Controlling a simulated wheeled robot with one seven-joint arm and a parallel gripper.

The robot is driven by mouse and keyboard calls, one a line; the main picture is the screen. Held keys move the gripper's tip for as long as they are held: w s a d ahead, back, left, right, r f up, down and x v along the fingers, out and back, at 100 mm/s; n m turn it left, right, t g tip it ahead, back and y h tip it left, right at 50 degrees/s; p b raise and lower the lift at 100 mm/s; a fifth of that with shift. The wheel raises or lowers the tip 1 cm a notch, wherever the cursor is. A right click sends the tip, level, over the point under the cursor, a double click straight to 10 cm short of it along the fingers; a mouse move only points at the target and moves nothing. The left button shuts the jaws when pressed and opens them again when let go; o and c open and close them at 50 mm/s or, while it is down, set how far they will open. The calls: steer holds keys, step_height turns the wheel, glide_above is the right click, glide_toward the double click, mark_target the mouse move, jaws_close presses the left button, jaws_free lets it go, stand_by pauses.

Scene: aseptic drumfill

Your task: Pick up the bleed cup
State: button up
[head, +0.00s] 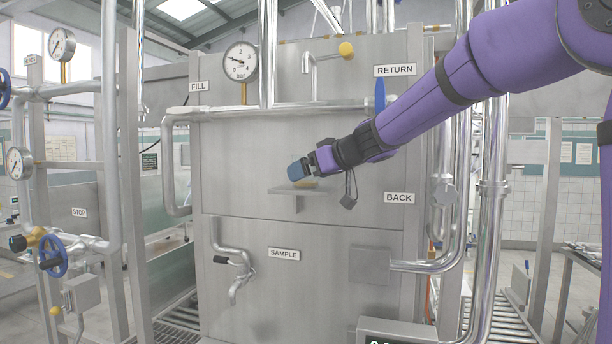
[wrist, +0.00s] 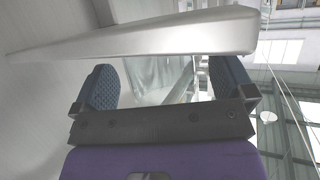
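A small tan-yellow thing (head: 305,183) shows on the small steel shelf (head: 298,191) on the panel, mostly hidden behind my gripper. It may be the bleed cup; its shape is too small and covered to tell. My gripper (head: 300,170) is just above the shelf in the head view, its blue finger nearest the camera. The shelf's pale edge (wrist: 140,38) crosses the wrist view above the fingers.
A sample tap (head: 235,265) sticks out of the panel below left of the shelf. A gauge (head: 240,62) and steel pipes (head: 270,106) run above. A gooseneck pipe with a yellow knob (head: 346,49) is higher up.

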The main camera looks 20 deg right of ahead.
steer(key=c, duration=1)
steer(key=shift+c, duration=0.2)
